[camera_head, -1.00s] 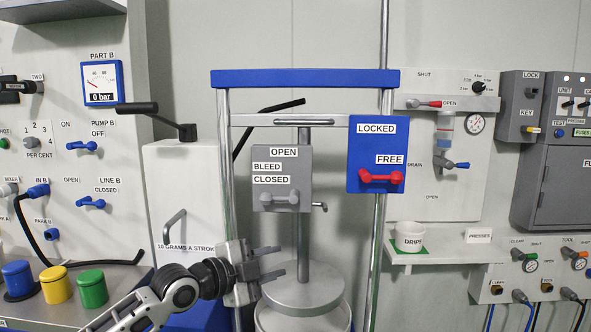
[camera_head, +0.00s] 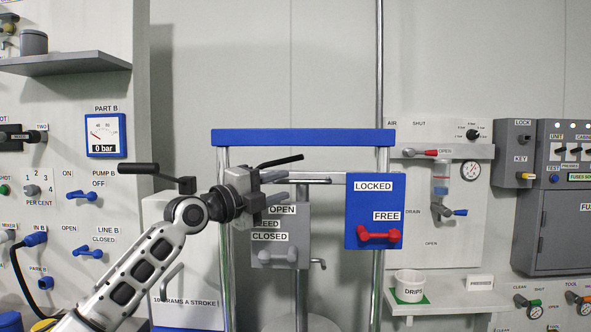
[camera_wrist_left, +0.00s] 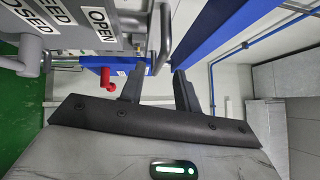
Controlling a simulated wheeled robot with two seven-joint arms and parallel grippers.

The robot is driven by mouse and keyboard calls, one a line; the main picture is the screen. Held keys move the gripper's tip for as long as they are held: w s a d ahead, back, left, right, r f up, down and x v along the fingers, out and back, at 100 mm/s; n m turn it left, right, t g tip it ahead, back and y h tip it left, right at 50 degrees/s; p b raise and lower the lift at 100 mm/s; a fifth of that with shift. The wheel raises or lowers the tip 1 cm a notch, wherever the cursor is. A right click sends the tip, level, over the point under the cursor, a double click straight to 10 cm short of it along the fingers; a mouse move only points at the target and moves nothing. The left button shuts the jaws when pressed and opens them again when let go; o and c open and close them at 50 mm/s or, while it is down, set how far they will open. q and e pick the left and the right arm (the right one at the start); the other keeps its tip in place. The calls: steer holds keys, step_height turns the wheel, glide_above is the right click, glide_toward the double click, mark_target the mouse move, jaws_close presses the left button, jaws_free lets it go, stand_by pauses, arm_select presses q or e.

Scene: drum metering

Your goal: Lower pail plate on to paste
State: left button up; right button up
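The pail plate (camera_head: 300,323) is a grey disc at the bottom edge of the head view, cut off by the frame, so its gap to any paste is hidden. A press frame with a blue top beam (camera_head: 305,139) stands above it. A crossbar (camera_head: 325,178) spans the frame, with a grey handle (camera_wrist_left: 166,35) showing in the left wrist view. My left gripper (camera_head: 279,187) is open at the crossbar's left part, its fingers (camera_wrist_left: 158,85) apart and nothing held between them. The red lever (camera_head: 378,236) is by FREE. My right gripper is out of view.
A grey valve box (camera_head: 290,221) with a grey lever (camera_head: 280,257) by CLOSED hangs just below the gripper. The blue lock box (camera_head: 374,190) is to the right. A black lever (camera_head: 282,160) passes behind. A white cup (camera_head: 409,282) stands on a shelf at right.

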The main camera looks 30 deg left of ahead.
mark_target(293, 183)
arm_select(q)
steer(key=p+x, duration=0.1)
steer(key=x, duration=0.4)
steer(key=shift+w, duration=0.2)
steer(key=shift+f, duration=0.15)
jaws_close()
